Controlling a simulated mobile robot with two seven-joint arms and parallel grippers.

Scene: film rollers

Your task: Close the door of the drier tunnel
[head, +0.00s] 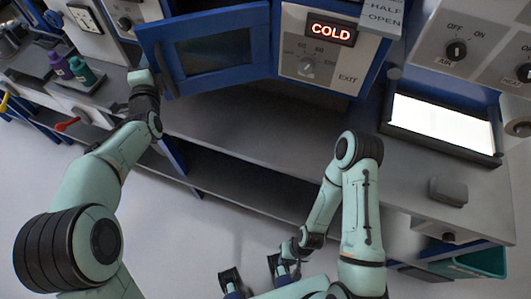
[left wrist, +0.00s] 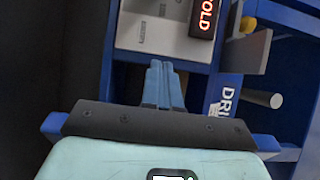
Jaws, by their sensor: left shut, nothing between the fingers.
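The drier tunnel's door (head: 205,52) is a blue frame around a dark window at the top of the head view. It appears swung out, left of the grey control panel (head: 318,52); its exact angle is hard to tell. My left gripper (left wrist: 165,68) is shut and empty, its blue fingers together and pointing at the panel in the left wrist view. In the head view the left hand is at the door's left edge, its fingers hidden; I cannot tell whether it touches the door. My right gripper (head: 255,276) is open and empty, low in the head view, far from the door.
The panel's red COLD display (head: 331,29) is lit. A HALF OPEN sign (head: 384,14) hangs at the top. A glowing light box (head: 442,122) and a grey block (head: 448,191) sit on the right counter. Purple (head: 60,65) and teal (head: 82,70) bottles stand left. The counter below the door is clear.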

